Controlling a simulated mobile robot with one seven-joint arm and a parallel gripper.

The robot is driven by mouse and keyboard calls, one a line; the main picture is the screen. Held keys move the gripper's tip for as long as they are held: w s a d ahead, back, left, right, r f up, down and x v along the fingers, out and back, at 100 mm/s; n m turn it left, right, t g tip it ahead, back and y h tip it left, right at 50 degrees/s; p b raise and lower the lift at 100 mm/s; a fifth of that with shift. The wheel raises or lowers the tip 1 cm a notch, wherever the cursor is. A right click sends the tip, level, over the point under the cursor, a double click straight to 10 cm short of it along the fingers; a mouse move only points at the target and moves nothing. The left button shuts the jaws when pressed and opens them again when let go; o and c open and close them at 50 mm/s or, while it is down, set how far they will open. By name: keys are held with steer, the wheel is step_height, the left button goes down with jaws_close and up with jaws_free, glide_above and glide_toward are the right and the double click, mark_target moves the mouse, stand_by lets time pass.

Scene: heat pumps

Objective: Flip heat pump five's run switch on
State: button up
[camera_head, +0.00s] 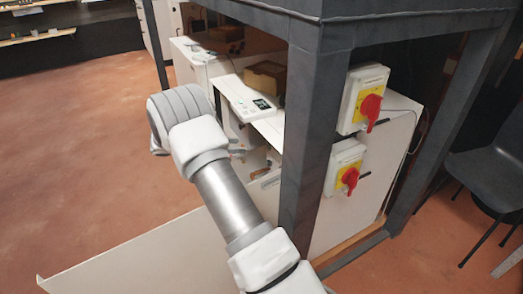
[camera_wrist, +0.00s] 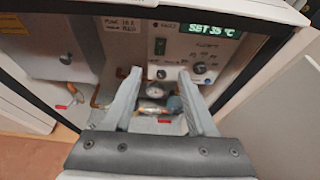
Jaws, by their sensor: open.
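In the wrist view, an open heat pump cabinet shows a pale control panel (camera_wrist: 200,52) under a lit display (camera_wrist: 210,28) reading "SET 35 °C". Whether the rocker is on or off is too small to tell. No number five is legible. My gripper (camera_wrist: 159,74) is open and empty, its fingertips just below the rocker and apart from it.
Copper pipes and a round gauge (camera_wrist: 155,90) lie behind and between the fingers. Two red-handled isolators (camera_head: 370,105) (camera_head: 350,178) are beside a dark frame post (camera_head: 305,130). A white panel (camera_head: 130,262) extends low at the front. A black chair (camera_head: 490,170) stands right; floor at left is clear.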

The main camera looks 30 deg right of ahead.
mark_target(268, 146)
steer(key=b+x, duration=0.3)
steer(key=x, duration=0.8)
jaws_close()
